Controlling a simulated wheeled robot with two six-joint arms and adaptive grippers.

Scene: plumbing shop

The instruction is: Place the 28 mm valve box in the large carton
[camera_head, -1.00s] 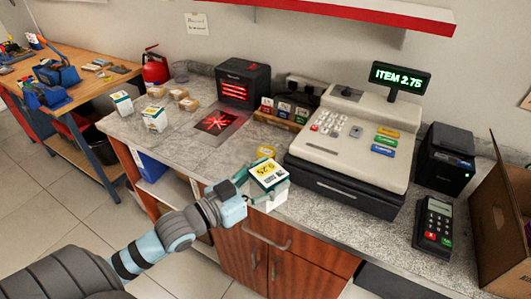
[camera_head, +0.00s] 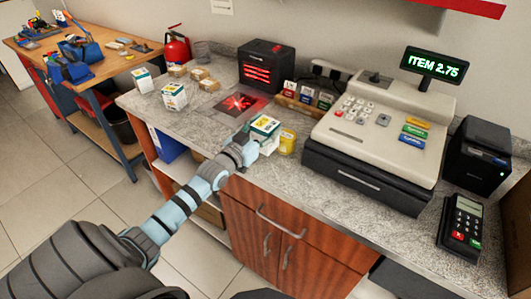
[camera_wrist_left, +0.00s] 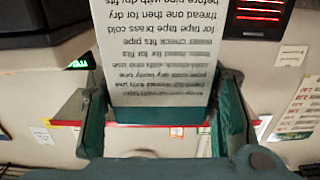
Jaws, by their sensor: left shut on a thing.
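My left gripper (camera_head: 252,146) is shut on a white and green box (camera_head: 265,126) with a yellow label, held over the counter near the scanner. Its size print is too small to read. In the left wrist view the box (camera_wrist_left: 160,60) shows a white face of printed text between the two fingers (camera_wrist_left: 163,122). Two similar boxes stand at the counter's left, one nearer (camera_head: 174,97) and one farther (camera_head: 142,79). A brown carton (camera_head: 520,212) is cut off at the right edge. My right gripper is not in view.
A red-lit scanner plate (camera_head: 240,104) lies before a black scanner housing (camera_head: 266,66). A yellow round item (camera_head: 287,142) sits right of the held box. The cash register (camera_head: 375,140), card terminal (camera_head: 462,222) and black printer (camera_head: 478,155) fill the right side. Small brown boxes (camera_head: 200,74) stand left.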

